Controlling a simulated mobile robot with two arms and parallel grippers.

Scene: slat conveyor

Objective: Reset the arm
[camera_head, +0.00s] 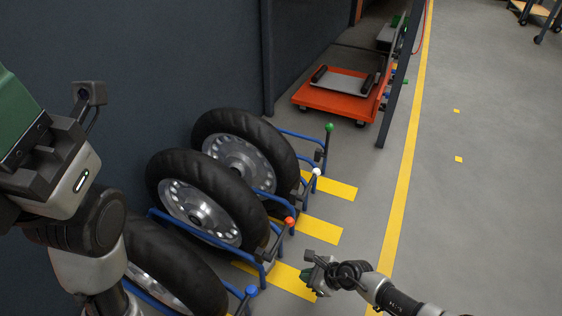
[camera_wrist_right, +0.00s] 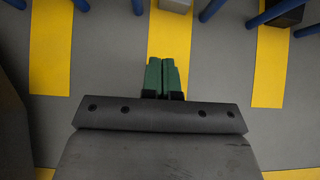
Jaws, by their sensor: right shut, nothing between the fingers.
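My right gripper (camera_head: 312,276) comes in from the bottom right of the head view, over the floor near the yellow floor stripes. In the right wrist view its green fingers (camera_wrist_right: 163,77) are together with nothing between them, above a yellow stripe. My left arm (camera_head: 75,190) stands at the left edge of the head view, and its gripper's fingertips are not seen.
Several large wheels (camera_head: 205,198) stand in blue racks (camera_head: 205,236) along the dark wall. Levers with green (camera_head: 329,127), white (camera_head: 316,171), red (camera_head: 290,221) and blue (camera_head: 251,291) knobs rise from the racks. An orange cart (camera_head: 335,101) stands behind.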

